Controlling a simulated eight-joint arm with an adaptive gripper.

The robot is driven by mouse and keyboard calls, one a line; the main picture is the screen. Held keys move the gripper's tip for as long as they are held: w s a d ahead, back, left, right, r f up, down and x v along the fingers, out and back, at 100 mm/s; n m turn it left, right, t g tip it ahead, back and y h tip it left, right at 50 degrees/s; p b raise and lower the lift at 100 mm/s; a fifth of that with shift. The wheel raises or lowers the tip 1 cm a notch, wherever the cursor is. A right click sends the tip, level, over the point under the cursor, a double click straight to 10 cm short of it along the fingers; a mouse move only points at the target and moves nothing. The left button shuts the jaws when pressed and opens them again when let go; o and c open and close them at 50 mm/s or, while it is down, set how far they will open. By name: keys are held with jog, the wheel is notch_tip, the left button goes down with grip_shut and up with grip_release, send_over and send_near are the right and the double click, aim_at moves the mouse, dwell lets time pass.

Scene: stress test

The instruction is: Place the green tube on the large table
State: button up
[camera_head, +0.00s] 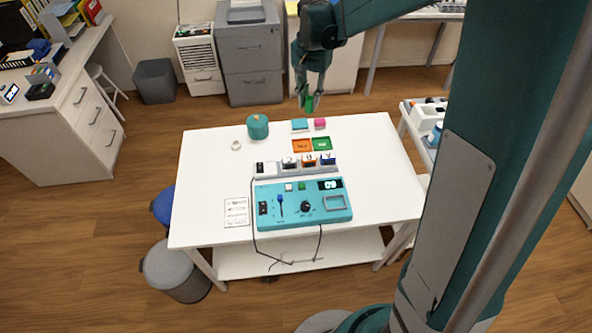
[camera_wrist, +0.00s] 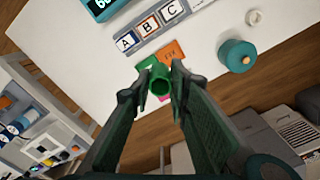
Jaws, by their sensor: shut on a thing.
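The green tube (camera_head: 309,104) is held in my gripper (camera_head: 307,98) above the back edge of the large white table (camera_head: 205,190). In the wrist view the green tube (camera_wrist: 160,80) shows its open round end between the two fingertips of my gripper (camera_wrist: 158,88). The fingers are shut on it. The tube is clear of the table top. The large table also fills the upper part of the wrist view (camera_wrist: 205,35).
On the table are a teal control box (camera_head: 290,212), a block row (camera_head: 295,164), orange (camera_head: 302,145) and green (camera_head: 321,143) cards, a teal canister (camera_head: 257,127), a tape ring (camera_head: 236,145) and a paper sheet (camera_head: 236,212). The table's left side is mostly clear.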

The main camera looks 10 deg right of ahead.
jog(key=s+a+n+b, duration=0.15)
jog(key=s+a, duration=0.35)
jog(key=a, duration=0.6)
jog(key=s+a+n+b, duration=0.1)
jog(key=s+a+n, duration=0.3)
jog(key=a, duration=0.7)
jog(key=s+a+n+b, duration=0.1)
jog(key=s+a, duration=0.5)
jog(key=a, duration=0.5)
notch_tip(320, 180, down, 14)
jog(key=shift+a+r, duration=0.25)
jog(key=shift+f+b, duration=0.4)
jog(key=shift+f, duration=2.7)
jog(key=shift+f, duration=1.9)
jog(key=shift+f+b, duration=0.15)
jog(key=shift+b, duration=0.25)
